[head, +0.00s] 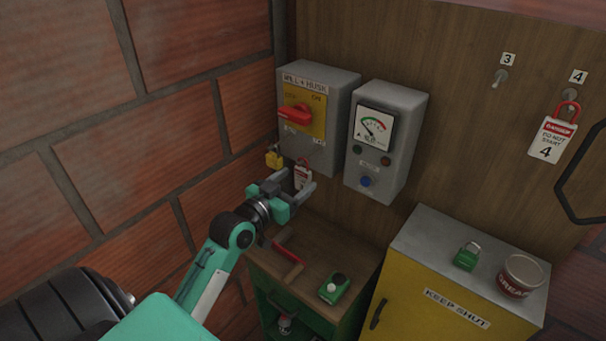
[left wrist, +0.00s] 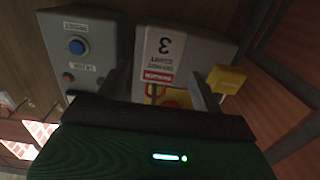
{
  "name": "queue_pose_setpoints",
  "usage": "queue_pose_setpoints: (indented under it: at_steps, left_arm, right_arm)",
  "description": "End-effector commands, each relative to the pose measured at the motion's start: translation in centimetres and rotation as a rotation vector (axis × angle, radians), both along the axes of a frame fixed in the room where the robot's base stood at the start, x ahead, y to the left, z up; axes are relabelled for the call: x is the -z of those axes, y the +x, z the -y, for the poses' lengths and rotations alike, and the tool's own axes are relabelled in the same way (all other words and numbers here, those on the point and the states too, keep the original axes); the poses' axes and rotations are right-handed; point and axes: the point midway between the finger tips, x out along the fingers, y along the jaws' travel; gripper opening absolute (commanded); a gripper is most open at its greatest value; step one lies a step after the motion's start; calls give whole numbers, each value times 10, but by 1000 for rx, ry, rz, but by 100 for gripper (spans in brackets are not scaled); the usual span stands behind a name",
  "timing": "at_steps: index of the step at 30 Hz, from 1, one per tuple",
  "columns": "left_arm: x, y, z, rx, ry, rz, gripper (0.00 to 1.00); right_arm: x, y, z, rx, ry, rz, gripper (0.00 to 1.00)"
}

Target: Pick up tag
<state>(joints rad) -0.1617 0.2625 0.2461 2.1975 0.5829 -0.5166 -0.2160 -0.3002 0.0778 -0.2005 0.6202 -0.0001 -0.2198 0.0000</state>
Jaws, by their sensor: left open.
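A white tag with a red top band (head: 302,178) hangs below the grey switch box; in the left wrist view the tag (left wrist: 166,48) reads 3, upside down. My left gripper (head: 294,185) is open just in front of this tag. In the left wrist view my left gripper's fingers (left wrist: 163,88) stand either side of the tag's line, with the tag between them in the picture. I cannot tell whether they touch it. A second red and white tag (head: 552,139), marked 4, hangs on a wall hook at the right. My right gripper is not in view.
The switch box (head: 342,94) has a red handle, with a yellow padlock (head: 274,159) beside the tag. A meter box (head: 386,140) is to its right. Below are a wooden-topped bench (head: 325,248) and a yellow cabinet (head: 430,305) carrying a green padlock (head: 467,257) and a tin (head: 521,275).

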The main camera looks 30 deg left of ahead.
Motion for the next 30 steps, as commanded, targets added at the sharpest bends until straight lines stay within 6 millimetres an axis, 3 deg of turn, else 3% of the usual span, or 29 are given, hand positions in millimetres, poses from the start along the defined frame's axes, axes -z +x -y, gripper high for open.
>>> queue_pose_setpoints:
  at_steps: [5, 15, 24, 25, 30]
  left_arm:
    - [-2, 10, 1, 1, -1, -1, 67]
    - [1, 49, 4, 0, -1, -1, 67]
    - [3, 54, 5, 0, 1, -1, 67]
    - [3, 54, 5, 0, 1, -1, 65]
    - [3, 54, 5, 0, 1, -1, 32]
  right_arm:
    - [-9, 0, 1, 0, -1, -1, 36]
    - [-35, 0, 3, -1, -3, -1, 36]
    - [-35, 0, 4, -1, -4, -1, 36]
    - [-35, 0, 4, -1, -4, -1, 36]
    - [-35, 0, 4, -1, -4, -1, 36]
